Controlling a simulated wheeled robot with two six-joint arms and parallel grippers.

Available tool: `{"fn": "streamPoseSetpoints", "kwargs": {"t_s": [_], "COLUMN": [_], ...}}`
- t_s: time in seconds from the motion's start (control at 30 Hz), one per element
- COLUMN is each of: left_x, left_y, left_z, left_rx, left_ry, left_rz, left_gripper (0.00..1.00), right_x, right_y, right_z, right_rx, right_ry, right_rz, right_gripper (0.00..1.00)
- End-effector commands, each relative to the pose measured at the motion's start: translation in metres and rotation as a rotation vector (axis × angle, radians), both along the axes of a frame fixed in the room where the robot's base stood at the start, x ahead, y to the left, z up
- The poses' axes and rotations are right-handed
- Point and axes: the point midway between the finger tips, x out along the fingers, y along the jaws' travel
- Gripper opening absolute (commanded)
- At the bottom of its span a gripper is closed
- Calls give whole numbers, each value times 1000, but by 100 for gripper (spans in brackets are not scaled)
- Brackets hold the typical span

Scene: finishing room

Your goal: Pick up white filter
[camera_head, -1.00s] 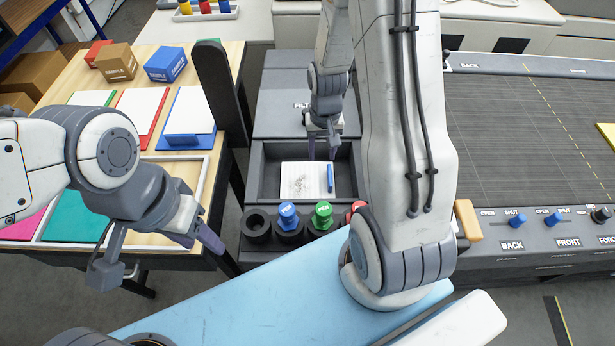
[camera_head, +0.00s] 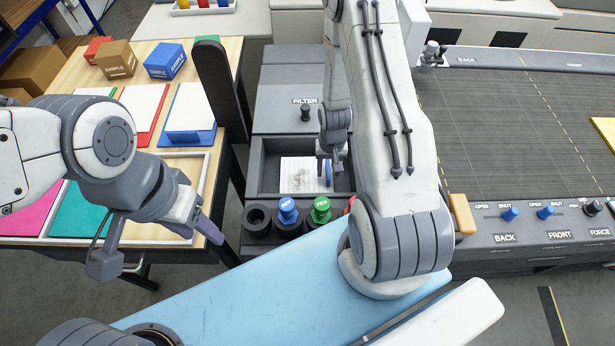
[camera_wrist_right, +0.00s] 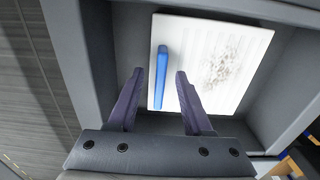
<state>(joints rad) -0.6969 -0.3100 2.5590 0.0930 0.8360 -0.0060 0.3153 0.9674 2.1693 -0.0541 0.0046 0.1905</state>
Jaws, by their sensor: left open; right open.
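The white filter (camera_head: 300,176) lies flat in a dark grey tray below the FILTER label. It has a grey smudged patch and a blue handle strip along its right side in the head view. In the right wrist view the filter (camera_wrist_right: 215,65) fills the tray's middle, with the blue handle (camera_wrist_right: 161,75) upright on it. My right gripper (camera_wrist_right: 158,85) is open, its fingers on either side of the handle's lower end, not visibly closed on it. In the head view my right gripper (camera_head: 329,165) is over the handle. My left gripper (camera_head: 160,245) is open and empty by the wooden table.
The tray's walls (camera_head: 256,165) surround the filter. A wooden table (camera_head: 190,62) with coloured sheets is at left; a dark conveyor (camera_head: 500,120) is at right.

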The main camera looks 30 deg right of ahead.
Motion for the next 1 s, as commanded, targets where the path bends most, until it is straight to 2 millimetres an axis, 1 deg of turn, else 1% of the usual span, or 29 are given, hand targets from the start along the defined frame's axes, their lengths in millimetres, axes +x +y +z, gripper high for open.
{"fn": "streamPoseSetpoints", "kwargs": {"t_s": [0.03, 0.07, 0.33, 0.37, 0.4, 0.47, 0.5, 1.0], "left_x": [0, 0, 0, 0, 0, 0, 0, 0], "left_y": [0, 0, 0, 0, 0, 0, 0, 0], "left_z": [-7, -8, -7, -7, -7, -7, -7, -7], "left_rx": [1, 1, 1, 1, 1, 1, 1, 1], "left_ry": [1, 2, 1, 1, 1, 1, 1, 1], "left_rz": [1, 1, 1, 1, 1, 1, 1, 1], "left_gripper": [50, 50, 50, 50, 50, 50, 50, 50], "right_x": [0, 0, 0, 0, 0, 0, 0, 0], "right_y": [0, 0, 1, 1, 1, 1, 1, 1], "right_z": [-10, -12, -12, -12, -12, -12, -12, -12], "right_rx": [0, 0, 1, 1, 1, 1, 1, 1], "right_ry": [1, 1, 0, 0, 0, 0, 0, 0], "right_rz": [1, 1, 1, 1, 2, 2, 2, 2], "right_gripper": [50, 50, 50, 42, 27, 4, 0, 0]}}
